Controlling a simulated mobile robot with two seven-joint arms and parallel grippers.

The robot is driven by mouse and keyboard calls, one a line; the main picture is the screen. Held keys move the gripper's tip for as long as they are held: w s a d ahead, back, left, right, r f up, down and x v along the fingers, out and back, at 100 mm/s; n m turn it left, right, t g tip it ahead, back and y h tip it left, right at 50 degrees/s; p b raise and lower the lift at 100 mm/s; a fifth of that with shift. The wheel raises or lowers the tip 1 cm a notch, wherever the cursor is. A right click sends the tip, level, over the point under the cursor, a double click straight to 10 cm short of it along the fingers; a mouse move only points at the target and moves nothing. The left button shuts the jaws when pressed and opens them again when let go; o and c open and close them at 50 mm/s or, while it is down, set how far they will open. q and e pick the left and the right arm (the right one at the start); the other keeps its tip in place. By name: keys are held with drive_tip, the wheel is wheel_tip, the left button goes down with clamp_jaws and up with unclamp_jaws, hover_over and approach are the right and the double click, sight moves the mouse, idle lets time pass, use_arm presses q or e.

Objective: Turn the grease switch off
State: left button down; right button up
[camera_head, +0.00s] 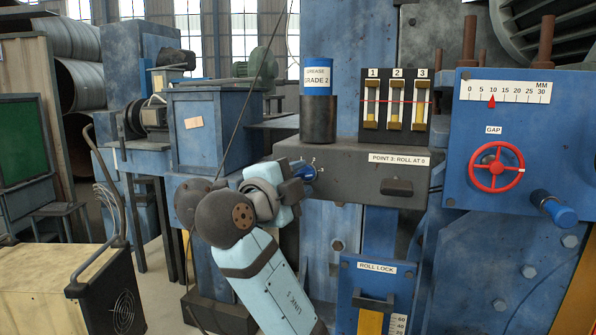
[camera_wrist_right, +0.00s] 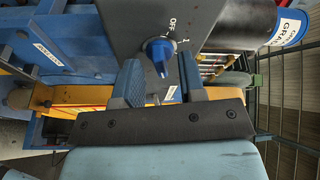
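The grease switch is a blue knob on the front of a dark grey box, seen in the head view (camera_head: 306,173) and close up in the right wrist view (camera_wrist_right: 159,50). An "OFF" mark and a second small mark stand beside it in the wrist view. I cannot tell for sure which mark the knob points at. My right gripper (camera_wrist_right: 160,84) is open, its two fingers spread apart with the knob just beyond the gap between their tips. In the head view the right gripper (camera_head: 304,178) partly covers the knob's surroundings. My left gripper is not in view.
A grease canister (camera_head: 317,77) and a three-gauge panel (camera_head: 396,105) stand on top of the grey box (camera_head: 352,175). A red handwheel (camera_head: 497,168) is at the right, and a roll lock panel (camera_head: 376,290) is below. A dark-framed cart (camera_head: 60,300) stands at the lower left.

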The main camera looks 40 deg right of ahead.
drive_tip(key=shift+d, duration=0.25)
clamp_jaws()
drive_tip(key=shift+f, duration=0.1)
